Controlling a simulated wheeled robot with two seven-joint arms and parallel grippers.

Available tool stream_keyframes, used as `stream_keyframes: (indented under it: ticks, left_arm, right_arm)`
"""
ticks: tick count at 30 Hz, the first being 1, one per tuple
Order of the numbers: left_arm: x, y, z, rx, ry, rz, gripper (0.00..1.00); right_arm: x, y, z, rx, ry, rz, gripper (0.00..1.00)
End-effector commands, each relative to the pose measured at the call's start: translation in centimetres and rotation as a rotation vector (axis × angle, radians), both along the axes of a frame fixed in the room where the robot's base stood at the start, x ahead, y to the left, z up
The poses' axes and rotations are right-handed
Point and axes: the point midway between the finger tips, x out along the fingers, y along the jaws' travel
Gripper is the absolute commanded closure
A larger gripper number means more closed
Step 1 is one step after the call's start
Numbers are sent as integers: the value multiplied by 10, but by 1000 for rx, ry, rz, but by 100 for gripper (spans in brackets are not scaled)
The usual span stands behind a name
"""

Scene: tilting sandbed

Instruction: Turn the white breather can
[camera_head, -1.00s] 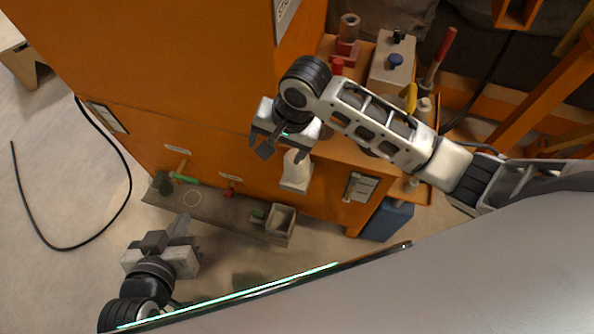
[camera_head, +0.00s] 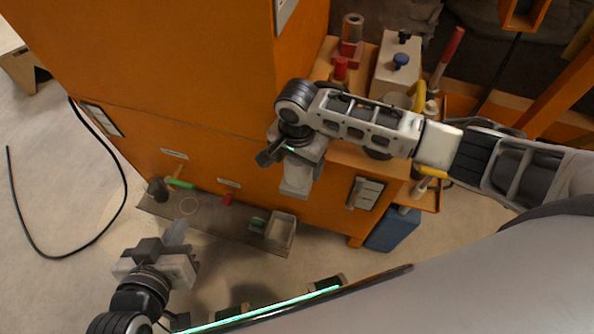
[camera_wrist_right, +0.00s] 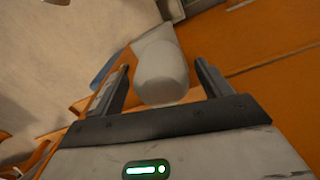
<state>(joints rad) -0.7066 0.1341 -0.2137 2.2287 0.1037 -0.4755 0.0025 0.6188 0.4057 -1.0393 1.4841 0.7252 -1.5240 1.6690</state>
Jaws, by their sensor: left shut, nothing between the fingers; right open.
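The white breather can (camera_head: 296,181) sticks out from the orange cabinet's front, partly hidden under my right gripper (camera_head: 291,162) in the head view. In the right wrist view the can's rounded pale end (camera_wrist_right: 162,78) shows between my two open fingers, with a gap on each side. I cannot tell how far the fingers reach along it. My left gripper (camera_head: 174,237) is shut and empty, low at the left, well away from the can.
The orange cabinet (camera_head: 170,70) fills the middle. A grey shelf (camera_head: 215,223) low on its front carries a small open box (camera_head: 281,232) and a green-handled tool (camera_head: 180,183). A blue box (camera_head: 393,229) stands at the right. A black cable (camera_head: 125,190) lies on the floor at the left.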

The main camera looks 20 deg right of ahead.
Motion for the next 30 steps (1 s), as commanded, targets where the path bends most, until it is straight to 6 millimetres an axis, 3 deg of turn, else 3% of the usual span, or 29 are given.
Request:
stream_keyframes:
  ticks: [6,17,18,23,30]
  left_arm:
    - [0,-1,-4,1,-9,-3,100]
    - [1,-1,-1,1,-16,-5,100]
    - [0,-1,-1,1,-16,-6,100]
    - [0,-1,-1,1,-15,-6,100]
    - [-1,-1,2,1,-10,-7,100]
  right_arm:
    - [0,1,-28,1,-1,1,23]
    - [0,0,-32,1,-1,2,23]
    - [0,0,-32,1,-1,2,25]
    - [0,0,-32,1,-1,1,67]
    - [0,0,-30,1,0,9,67]
